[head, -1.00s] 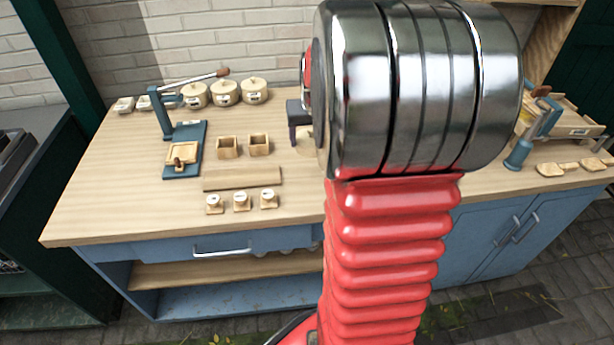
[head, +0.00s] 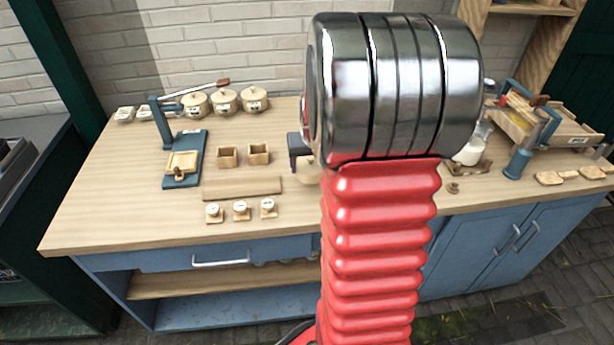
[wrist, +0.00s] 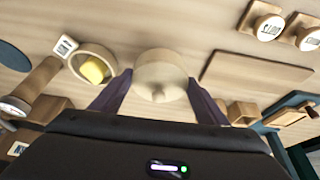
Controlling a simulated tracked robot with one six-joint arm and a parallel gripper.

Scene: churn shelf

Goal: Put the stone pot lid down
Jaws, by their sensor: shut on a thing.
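A pale, round stone pot lid (wrist: 160,73) with a small knob is between the two dark fingers of my gripper (wrist: 160,92) in the wrist view. The fingers are shut on it from both sides. In the head view my gripper (head: 297,145) shows only in part at the left of my arm, with part of the lid (head: 306,172) below it. My arm hides the rest. I cannot tell whether the lid touches the wooden worktop (head: 130,205).
In the wrist view a round dish (wrist: 84,78) with a yellow block stands just left of the lid. A flat board (wrist: 255,80) lies to the right. In the head view, lidded pots (head: 224,101) and a blue press (head: 185,160) stand left; a milk jug (head: 468,152) stands right.

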